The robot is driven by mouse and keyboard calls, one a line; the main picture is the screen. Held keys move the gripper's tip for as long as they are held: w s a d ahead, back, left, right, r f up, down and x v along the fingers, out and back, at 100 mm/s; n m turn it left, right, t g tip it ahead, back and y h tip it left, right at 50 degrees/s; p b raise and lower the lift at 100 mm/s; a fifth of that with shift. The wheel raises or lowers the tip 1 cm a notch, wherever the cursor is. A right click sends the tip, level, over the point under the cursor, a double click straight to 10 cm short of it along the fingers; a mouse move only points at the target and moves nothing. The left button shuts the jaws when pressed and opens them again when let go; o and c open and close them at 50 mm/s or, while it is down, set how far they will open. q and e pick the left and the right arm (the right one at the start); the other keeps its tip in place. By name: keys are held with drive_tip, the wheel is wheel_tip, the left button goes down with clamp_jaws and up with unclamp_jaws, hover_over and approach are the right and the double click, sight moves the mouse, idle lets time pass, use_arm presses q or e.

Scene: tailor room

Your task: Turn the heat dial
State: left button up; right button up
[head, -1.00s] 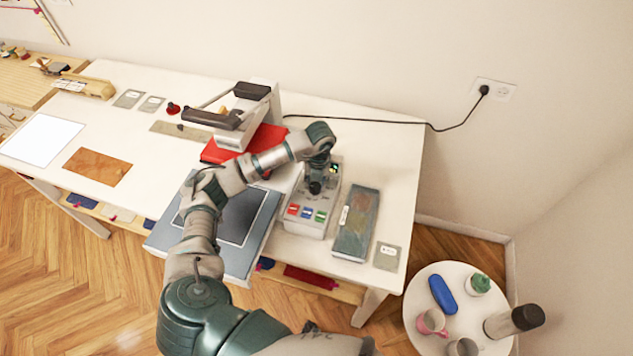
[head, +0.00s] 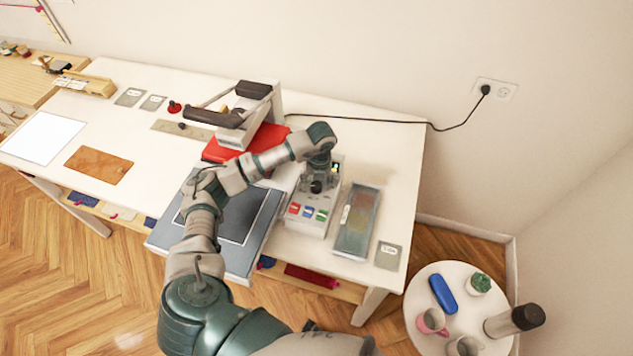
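A light grey control box (head: 307,217) stands on the white table beside the heat press. Red, blue and green buttons (head: 308,212) show on its near part. A small dark display (head: 335,168) shows partly beside my gripper.
The heat press (head: 247,115) with its red part (head: 222,151) and grey plate (head: 252,262) lies left of the box. A long shallow tray (head: 350,244) lies close on its right. A round side table (head: 421,286) holds cups and a bottle. A black cable (head: 380,122) runs behind.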

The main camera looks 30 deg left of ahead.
sight(318, 183)
use_arm(q)
drive_tip(key=shift+w+r, duration=0.1)
drive_tip(key=shift+r, duration=0.15)
wheel_tip(318, 183, up, 11)
drive_tip(key=shift+w+d+r, duration=0.2)
drive_tip(key=shift+w, duration=0.05)
idle(0.6)
